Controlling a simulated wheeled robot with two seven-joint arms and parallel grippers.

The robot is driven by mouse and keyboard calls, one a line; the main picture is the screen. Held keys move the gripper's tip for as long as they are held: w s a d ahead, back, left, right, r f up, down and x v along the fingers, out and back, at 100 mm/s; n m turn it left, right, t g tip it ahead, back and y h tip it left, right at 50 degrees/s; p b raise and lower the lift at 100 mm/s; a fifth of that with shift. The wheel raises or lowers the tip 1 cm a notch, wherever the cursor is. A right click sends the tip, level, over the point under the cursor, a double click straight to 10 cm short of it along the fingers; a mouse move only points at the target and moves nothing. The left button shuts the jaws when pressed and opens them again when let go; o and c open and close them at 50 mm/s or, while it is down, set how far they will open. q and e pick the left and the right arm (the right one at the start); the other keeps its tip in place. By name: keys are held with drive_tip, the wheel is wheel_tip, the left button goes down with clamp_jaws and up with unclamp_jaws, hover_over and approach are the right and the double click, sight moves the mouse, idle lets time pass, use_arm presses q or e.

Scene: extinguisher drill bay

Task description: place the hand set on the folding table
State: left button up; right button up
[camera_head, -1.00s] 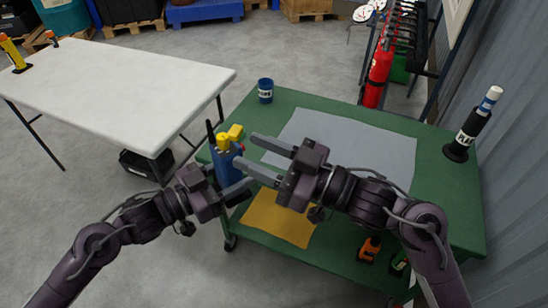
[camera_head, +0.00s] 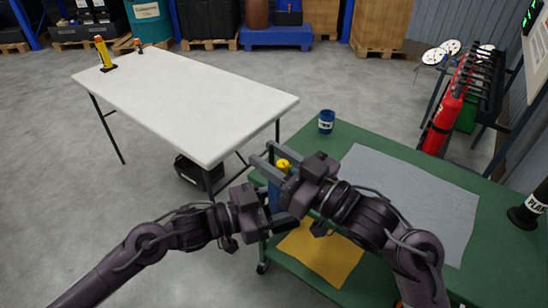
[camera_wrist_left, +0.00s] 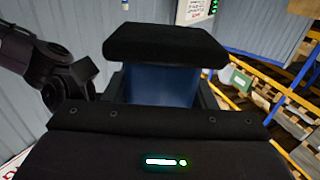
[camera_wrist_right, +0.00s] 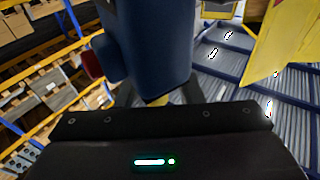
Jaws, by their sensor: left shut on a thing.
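The hand set is a blue body (camera_head: 274,196) with a yellow part (camera_head: 283,165) on top, largely hidden between my two grippers in the head view. My left gripper (camera_head: 274,208) is shut on its lower blue part, which also shows in the left wrist view (camera_wrist_left: 162,86). My right gripper (camera_head: 272,160) is open, its two fingers apart close around the upper part of the hand set. The blue body fills the middle of the right wrist view (camera_wrist_right: 152,45); contact with the right fingers cannot be told. The white folding table (camera_head: 190,105) stands to the left, its top mostly bare.
A yellow and black object (camera_head: 102,53) and a small orange one (camera_head: 138,45) stand at the folding table's far end. A green cart (camera_head: 355,135) at right carries a blue cup (camera_head: 326,121), a grey mat (camera_head: 410,195) and a black labelled cylinder (camera_head: 530,208). A dark crate (camera_head: 198,172) sits under the table.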

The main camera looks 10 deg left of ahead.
use_arm(q)
drive_tip(key=shift+r, duration=0.1)
use_arm(e)
drive_tip(key=shift+s, duration=0.1)
clamp_jaws()
use_arm(q)
drive_tip(key=o, duration=1.4)
use_arm(e)
drive_tip(key=shift+r, duration=0.1)
